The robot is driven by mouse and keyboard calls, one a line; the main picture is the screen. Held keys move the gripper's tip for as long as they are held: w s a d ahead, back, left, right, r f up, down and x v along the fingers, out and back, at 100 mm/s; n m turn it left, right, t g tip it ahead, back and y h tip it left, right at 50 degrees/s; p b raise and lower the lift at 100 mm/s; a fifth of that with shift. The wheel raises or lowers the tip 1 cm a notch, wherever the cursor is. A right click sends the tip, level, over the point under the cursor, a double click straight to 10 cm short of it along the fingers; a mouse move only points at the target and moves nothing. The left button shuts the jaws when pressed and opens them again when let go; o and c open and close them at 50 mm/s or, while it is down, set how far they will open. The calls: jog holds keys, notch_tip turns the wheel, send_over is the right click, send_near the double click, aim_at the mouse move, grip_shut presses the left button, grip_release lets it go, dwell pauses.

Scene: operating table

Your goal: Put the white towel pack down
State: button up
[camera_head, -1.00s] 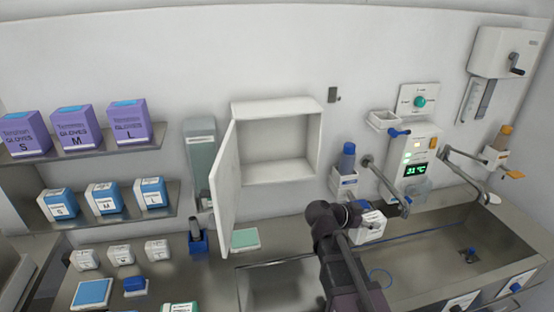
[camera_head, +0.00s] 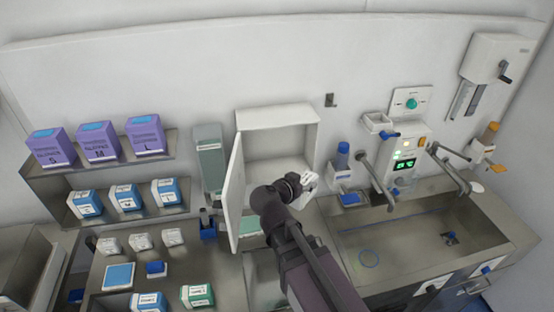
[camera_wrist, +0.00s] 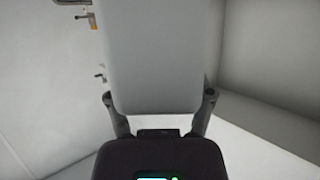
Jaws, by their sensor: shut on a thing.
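My gripper (camera_head: 298,184) is shut on the white towel pack (camera_head: 309,182). It holds the pack in front of the lower right part of an open white wall cabinet (camera_head: 276,116). In the wrist view the pack (camera_wrist: 165,50) is a large pale block between the two fingers of my gripper (camera_wrist: 160,100). The cabinet door (camera_head: 235,190) stands open on the left. I cannot tell whether the pack touches the cabinet.
A steel sink (camera_head: 420,235) lies to the right, with taps above it. A blue-capped bottle (camera_head: 342,158) stands right of the cabinet. Glove boxes (camera_head: 98,142) and small packs (camera_head: 140,242) fill the shelves at left.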

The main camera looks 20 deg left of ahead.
jog(key=shift+s+a+r+n+t+y+p, duration=0.2)
jog(key=shift+s+a+r+p, duration=0.2)
jog(key=shift+r, duration=0.2)
jog(key=shift+s+a+r+n+t+y+p, duration=0.1)
jog(key=shift+s+a+r+n+y+p, duration=0.15)
jog(key=shift+a+r, duration=0.25)
jog(key=shift+s+a+r, duration=0.2)
jog(key=shift+a, duration=0.15)
jog(key=shift+w, duration=0.1)
jog(key=w+a, duration=0.1)
jog(key=w, duration=0.6)
jog(key=w+a+f+b, duration=0.1)
jog(key=w+a, duration=0.1)
jog(key=w, duration=0.5)
jog(key=shift+a+f, duration=0.3)
